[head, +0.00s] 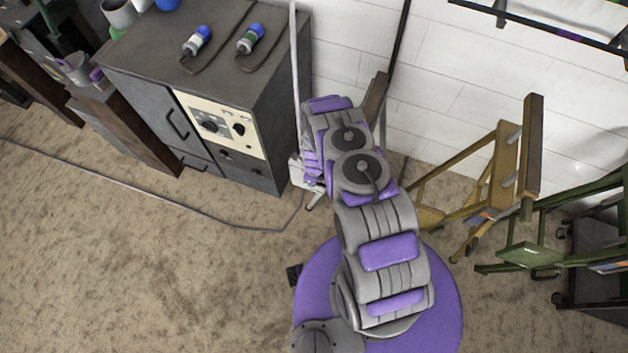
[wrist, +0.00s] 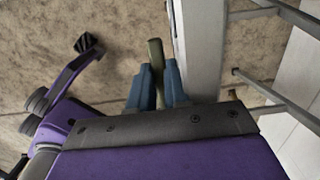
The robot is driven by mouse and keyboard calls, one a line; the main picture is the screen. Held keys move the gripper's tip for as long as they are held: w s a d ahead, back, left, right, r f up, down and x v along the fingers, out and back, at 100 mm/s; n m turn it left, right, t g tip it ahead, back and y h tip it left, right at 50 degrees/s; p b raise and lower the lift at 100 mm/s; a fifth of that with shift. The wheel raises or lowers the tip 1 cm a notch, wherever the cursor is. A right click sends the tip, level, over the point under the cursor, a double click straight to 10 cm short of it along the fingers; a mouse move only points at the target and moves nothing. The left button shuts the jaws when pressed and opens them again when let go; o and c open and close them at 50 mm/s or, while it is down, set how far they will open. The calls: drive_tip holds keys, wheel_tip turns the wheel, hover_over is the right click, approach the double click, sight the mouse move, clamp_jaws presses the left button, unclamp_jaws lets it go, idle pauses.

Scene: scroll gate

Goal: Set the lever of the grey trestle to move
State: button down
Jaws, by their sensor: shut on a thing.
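The grey trestle (head: 295,62) stands beside the dark cabinet in the head view, its pale post upright. My arm covers much of it. In the wrist view a pale grey beam of the trestle (wrist: 200,45) runs just right of my gripper. My gripper (wrist: 157,78) has its two blue fingers on either side of a short olive lever (wrist: 155,53) and is shut on it. The lever's lower part is hidden between the fingers. I cannot read any mark for its setting. In the head view my gripper is hidden behind my arm.
A dark cabinet (head: 150,75) with a cream control panel (head: 220,122) stands left of my arm. A yellow trestle (head: 497,175) and a green trestle (head: 530,255) stand to the right. A cable (head: 150,202) crosses the carpet. The front-left floor is clear.

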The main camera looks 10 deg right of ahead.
sight(318, 183)
drive_tip(key=shift+w+a+r, duration=0.15)
drive_tip(key=shift+a+r, duration=0.05)
drive_tip(key=shift+d+r+t, duration=0.15)
drive_tip(key=shift+t, duration=0.15)
idle(0.4)
drive_tip(key=c, duration=1.1)
unclamp_jaws()
drive_tip(key=shift+s+d, duration=0.2)
drive_tip(key=shift+r, duration=0.1)
drive_tip(key=r+p, duration=0.2)
drive_tip(key=r, duration=0.3)
drive_tip(key=d+r+p, duration=0.1)
drive_tip(key=r+p, duration=0.1)
drive_tip(key=r, duration=0.4)
drive_tip(key=s+r+p, duration=0.1)
drive_tip(key=r+p, duration=0.1)
drive_tip(key=r, duration=0.4)
drive_tip(key=shift+d+p, duration=0.3)
drive_tip(key=shift+s+f, duration=0.1)
